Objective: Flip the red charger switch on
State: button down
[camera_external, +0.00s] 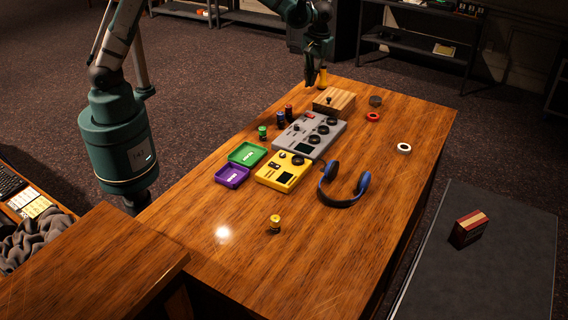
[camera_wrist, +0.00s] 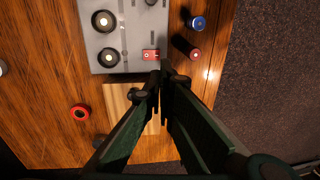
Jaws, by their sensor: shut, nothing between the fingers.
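The red charger switch (camera_wrist: 150,54) is a small red rectangle with a light mark, near the corner of the grey device (camera_wrist: 122,45). It also shows as a small red spot (camera_external: 310,115) on the far side of the grey device (camera_external: 325,129) in the external view. My gripper (camera_wrist: 160,76) is shut and empty. In the wrist view its fingertips appear just below the switch, over the edge of the wooden block (camera_wrist: 116,96). In the external view my gripper (camera_external: 309,84) hangs above the desk's far edge, apart from the grey device. I cannot tell the switch's position.
The wooden block (camera_external: 335,99) has a dark knob on top and stands beside the grey device. Blue (camera_wrist: 198,22) and red (camera_wrist: 195,54) cylinders stand close to the switch side. A yellow device (camera_external: 283,172), trays and blue headphones (camera_external: 344,190) lie nearer. The desk's front is mostly clear.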

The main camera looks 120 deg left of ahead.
aim_at(307, 114)
jog(key=shift+f, duration=0.15)
jog(key=f, duration=0.4)
jog(key=s+f, duration=0.1)
jog(key=f, duration=0.8)
jog(key=shift+s+f, duration=0.3)
jog(key=shift+s+f+b, duration=0.1)
jog(key=shift+b, duration=0.3)
jog(key=shift+s+f+t+b, duration=0.2)
jog(key=shift+f+t+b, duration=0.2)
jog(key=shift+b, duration=0.05)
jog(key=shift+r, duration=0.15)
jog(key=shift+w, duration=0.35)
jog(key=shift+w+r, duration=0.3)
jog(key=shift+w, duration=0.15)
